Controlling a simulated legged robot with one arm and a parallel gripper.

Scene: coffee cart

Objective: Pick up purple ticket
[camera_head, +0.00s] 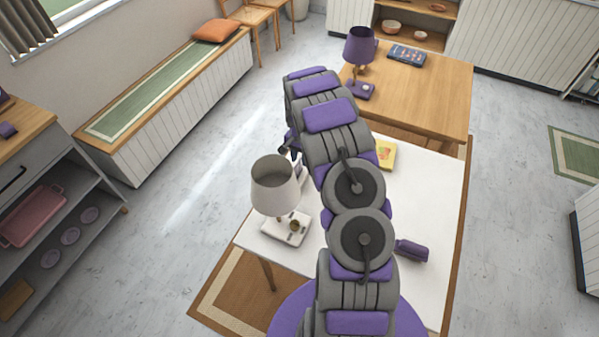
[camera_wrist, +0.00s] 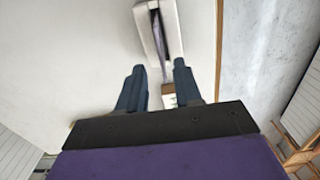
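In the wrist view my gripper (camera_wrist: 160,70) is open, its two dark fingers spread apart. A thin purple strip (camera_wrist: 161,50), which looks like the purple ticket, stands in a slot of a white block (camera_wrist: 171,22). The strip's near end reaches the gap between the fingertips; I see no finger touching it. A small pale piece (camera_wrist: 168,90) with a brownish part lies between the fingers; I cannot tell what it is. In the head view my arm hides most of the gripper and the ticket.
The white table (camera_head: 432,190) carries a white lamp (camera_head: 275,185), a purple bottle-like object (camera_head: 411,250) and a yellow book (camera_head: 386,155). A wooden table (camera_head: 425,95) behind holds a purple lamp (camera_head: 360,45). A bench (camera_head: 190,85) stands at the left, with open floor between.

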